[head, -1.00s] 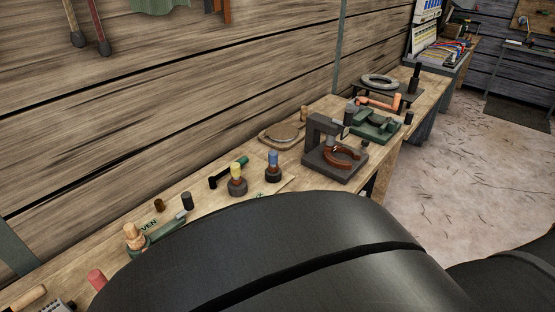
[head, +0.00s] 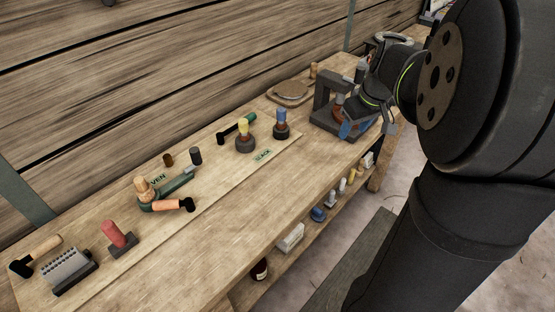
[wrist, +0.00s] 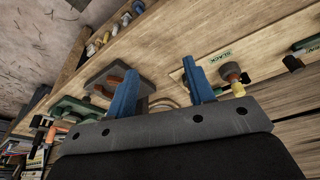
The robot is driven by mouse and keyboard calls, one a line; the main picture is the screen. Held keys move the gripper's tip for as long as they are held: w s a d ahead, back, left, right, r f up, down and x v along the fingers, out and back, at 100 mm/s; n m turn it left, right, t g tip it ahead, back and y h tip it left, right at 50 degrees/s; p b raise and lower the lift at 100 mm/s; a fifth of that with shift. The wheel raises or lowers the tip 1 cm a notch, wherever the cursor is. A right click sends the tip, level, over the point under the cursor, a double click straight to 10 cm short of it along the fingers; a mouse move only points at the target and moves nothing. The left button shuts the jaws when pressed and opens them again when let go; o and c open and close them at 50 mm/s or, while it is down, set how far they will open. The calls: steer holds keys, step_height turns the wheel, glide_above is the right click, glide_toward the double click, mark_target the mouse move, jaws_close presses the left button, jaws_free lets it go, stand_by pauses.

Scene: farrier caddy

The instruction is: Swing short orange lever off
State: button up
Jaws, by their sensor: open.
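A short orange lever (head: 172,205) with a black end lies beside a green base (head: 165,192) on the left half of the bench in the head view. I cannot tell how it is joined to that base. My gripper (head: 364,130) is far to its right, over the front of a dark clamp stand (head: 324,112), apart from the lever. In the wrist view, my gripper's two blue fingers (wrist: 163,90) stand wide apart with nothing held between them. A second orange piece (wrist: 40,122) shows by a green fixture (wrist: 75,110) in the wrist view.
Near the lever stand a red-topped peg (head: 117,234), a grey drilled block (head: 68,268) and a tan-handled tool (head: 35,256). Yellow-topped (head: 244,135) and blue-topped (head: 281,123) posts stand between lever and gripper. The front bench strip is clear. A lower shelf holds small items.

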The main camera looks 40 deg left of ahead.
steer(key=s+a+n+g, duration=0.2)
steer(key=s+a+n, duration=0.45)
steer(key=a, duration=0.65)
steer(key=n+g+h, duration=0.2)
steer(key=n+g, duration=0.2)
steer(key=n, duration=0.3)
glide_toward(166, 201)
steer(key=x, duration=0.9)
steer(key=shift+s+f, duration=0.1)
steer(key=shift+f, duration=0.1)
steer(key=shift+c, duration=0.2)
jaws_close()
